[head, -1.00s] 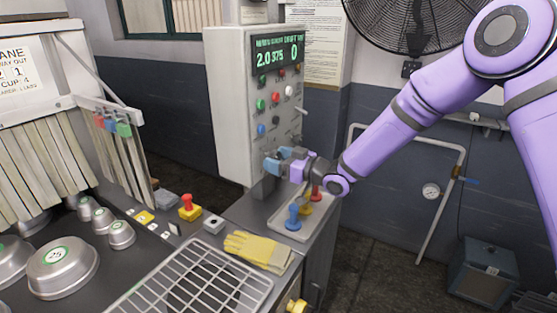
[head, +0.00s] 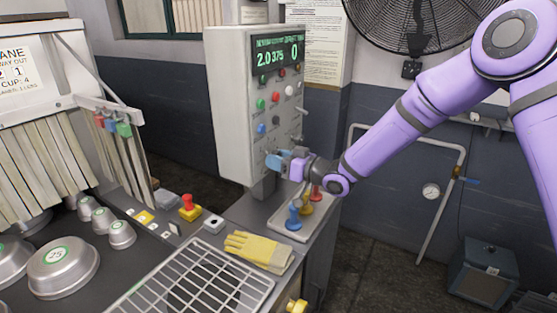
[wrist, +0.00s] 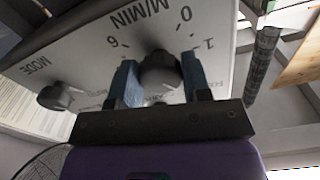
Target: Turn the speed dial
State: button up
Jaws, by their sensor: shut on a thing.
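The speed dial (wrist: 160,74) is a dark round knob on the light panel, with "M/MIN" and numbers printed around it in the wrist view. My gripper (wrist: 160,80) has its two blue fingers on either side of the dial, shut on it. In the head view my gripper (head: 274,160) is at the lower part of the grey control box (head: 228,110), and it hides the dial there. The box's display (head: 277,53) reads 2.0, 375 and 0 in green.
Another dark knob (wrist: 55,97) marked MODE sits beside the dial. Coloured buttons (head: 261,104) are above my gripper. Below it, a tray (head: 288,233) holds blue, yellow and red-topped pieces. Yellow gloves (head: 258,250) and a wire rack (head: 200,283) lie on the counter.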

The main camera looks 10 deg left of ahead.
jog(key=m, duration=0.6)
jog(key=shift+m, duration=0.4)
dwell(0.4)
jog(key=o, duration=0.9)
jog(key=v, duration=1.1)
